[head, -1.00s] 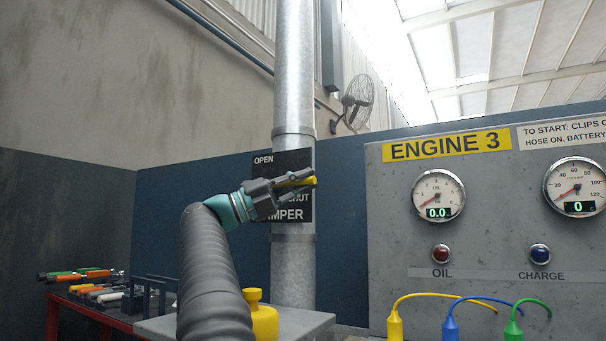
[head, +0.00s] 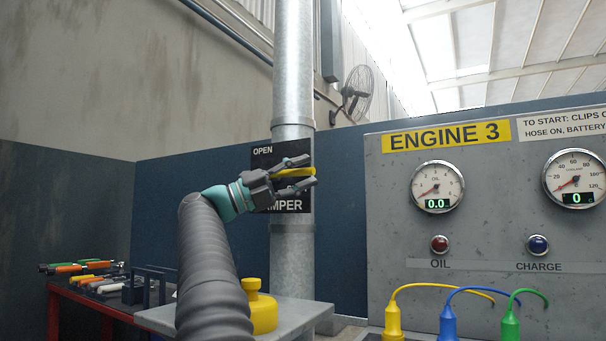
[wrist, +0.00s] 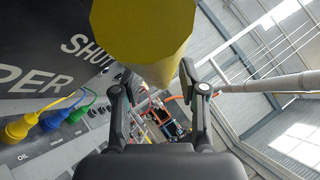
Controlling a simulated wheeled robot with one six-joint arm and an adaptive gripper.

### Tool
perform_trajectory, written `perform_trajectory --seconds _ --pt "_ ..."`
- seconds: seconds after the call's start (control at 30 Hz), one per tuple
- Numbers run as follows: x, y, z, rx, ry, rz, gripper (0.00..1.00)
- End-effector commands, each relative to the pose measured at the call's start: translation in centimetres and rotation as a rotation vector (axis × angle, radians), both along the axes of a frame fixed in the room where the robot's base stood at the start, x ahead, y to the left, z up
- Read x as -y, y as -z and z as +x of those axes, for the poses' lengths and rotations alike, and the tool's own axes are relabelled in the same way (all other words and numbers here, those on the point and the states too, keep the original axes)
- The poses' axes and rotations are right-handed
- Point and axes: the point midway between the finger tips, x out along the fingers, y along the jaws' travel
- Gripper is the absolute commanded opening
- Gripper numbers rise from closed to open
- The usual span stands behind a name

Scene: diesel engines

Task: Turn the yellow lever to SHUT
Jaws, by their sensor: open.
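The yellow lever (head: 296,172) lies nearly level across the black damper plate (head: 262,160) on the metal duct. The plate reads OPEN at its upper left; its SHUT word is hidden behind my gripper in the head view but shows in the wrist view (wrist: 85,48). My gripper (head: 311,170) is open, one finger above the lever and one below. In the wrist view the lever's thick yellow end (wrist: 143,35) fills the top middle, ahead of and between the spread fingertips (wrist: 156,80). I cannot tell whether either finger touches it.
The Engine 3 panel (head: 400,240) stands to the right, with yellow, blue and green cabled plugs below its gauges. A yellow container (head: 262,312) stands on a grey surface under the arm. A red bench (head: 90,310) with tools is at the left.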

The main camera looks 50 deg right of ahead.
Motion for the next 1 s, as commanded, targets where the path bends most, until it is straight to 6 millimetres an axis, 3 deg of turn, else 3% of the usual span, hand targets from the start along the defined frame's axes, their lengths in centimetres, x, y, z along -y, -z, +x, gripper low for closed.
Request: perform_trajectory --seconds 0.6,1.0 --pt "-7.0 3.9 6.2 -0.001 -0.002 0.001 0.42" --pt "-8.2 4.5 7.2 0.0 0.0 0.0 0.42"
